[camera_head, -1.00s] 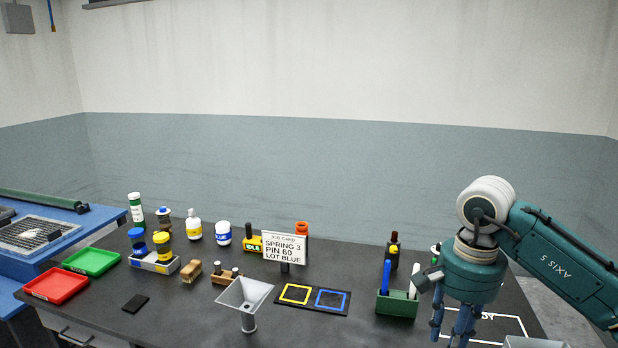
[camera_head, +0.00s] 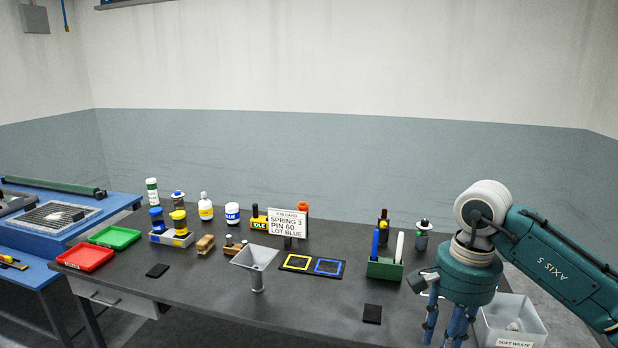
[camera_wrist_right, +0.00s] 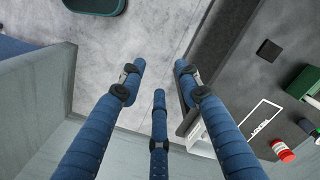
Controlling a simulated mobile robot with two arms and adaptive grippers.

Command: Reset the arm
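My right arm comes in from the right in the head view, and its gripper (camera_head: 450,328) hangs down at the table's right front, its fingertips cut off by the lower edge. In the right wrist view the gripper (camera_wrist_right: 158,78) has three blue segmented fingers spread apart with nothing between them. Bare grey floor shows beyond the fingertips, and the table edge is to their right. My left gripper is in neither view.
The dark table (camera_head: 200,285) holds a funnel (camera_head: 256,262), a job card (camera_head: 288,224), a green pen box (camera_head: 384,268), a red tray (camera_head: 84,259), a green tray (camera_head: 115,237) and several bottles. A soft waste bin (camera_head: 514,322) stands beside my right gripper.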

